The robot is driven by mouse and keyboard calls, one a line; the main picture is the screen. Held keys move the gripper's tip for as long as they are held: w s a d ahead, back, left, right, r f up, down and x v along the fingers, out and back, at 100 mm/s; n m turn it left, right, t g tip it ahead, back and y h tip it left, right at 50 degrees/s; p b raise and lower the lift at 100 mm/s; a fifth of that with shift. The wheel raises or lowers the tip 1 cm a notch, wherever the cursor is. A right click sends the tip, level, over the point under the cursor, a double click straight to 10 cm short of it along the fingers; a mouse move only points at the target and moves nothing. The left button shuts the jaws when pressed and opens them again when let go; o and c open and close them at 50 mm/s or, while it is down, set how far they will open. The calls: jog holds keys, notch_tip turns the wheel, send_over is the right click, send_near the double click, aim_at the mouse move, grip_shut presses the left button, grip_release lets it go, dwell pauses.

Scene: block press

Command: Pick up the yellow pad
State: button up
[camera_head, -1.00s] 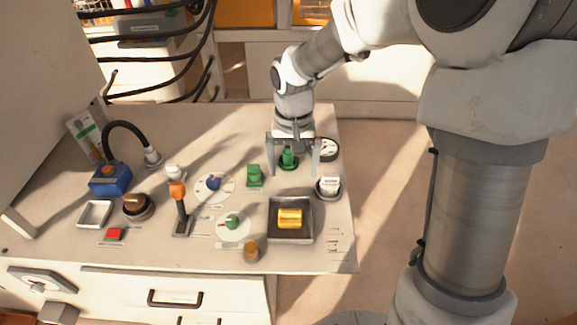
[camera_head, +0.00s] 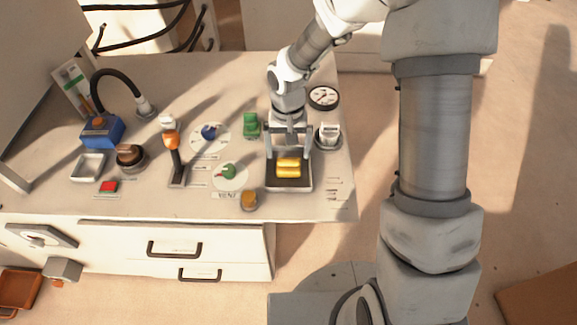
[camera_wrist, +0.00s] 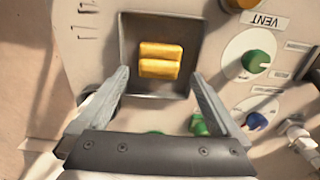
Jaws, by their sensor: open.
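The yellow pad (camera_head: 289,168) lies in a shallow dark-floored tray (camera_head: 289,185) near the right front of the bench. In the wrist view the yellow pad (camera_wrist: 160,60) shows as two rounded yellow ridges with a groove between them, and bare tray floor (camera_wrist: 160,88) lies around it. My gripper (camera_head: 289,155) is over the back part of the tray, apart from the pad. In the wrist view my gripper (camera_wrist: 160,85) is open and empty, with its two fingers to either side of the tray's near edge. I cannot tell its exact height.
A green knob dial (camera_head: 230,172) and an orange-brown button (camera_head: 249,200) stand left of the tray. A green block (camera_head: 251,125) stands behind left. A white-topped knob (camera_head: 328,133) and a round gauge (camera_head: 323,97) stand right and behind.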

aim_at(289, 160)
notch_tip(289, 160, down, 5)
jog(key=shift+b, duration=0.7)
jog(key=shift+r, duration=0.1)
jog(key=shift+c, duration=0.2)
jog(key=c, duration=1.2)
jog(key=shift+o, duration=0.2)
jog(key=shift+r, duration=0.6)
notch_tip(289, 160, up, 3)
jog(key=shift+w+f+p, duration=0.1)
jog(key=shift+p, duration=0.6)
jog(key=s+r+p, duration=0.1)
jog(key=s+r, duration=0.2)
jog(key=s, duration=0.3)
jog(key=s+d+r+p, duration=0.1)
jog(key=s+r, duration=0.3)
jog(key=s, duration=0.1)
jog(key=shift+s+d, duration=0.15)
jog(key=shift+s, duration=0.25)
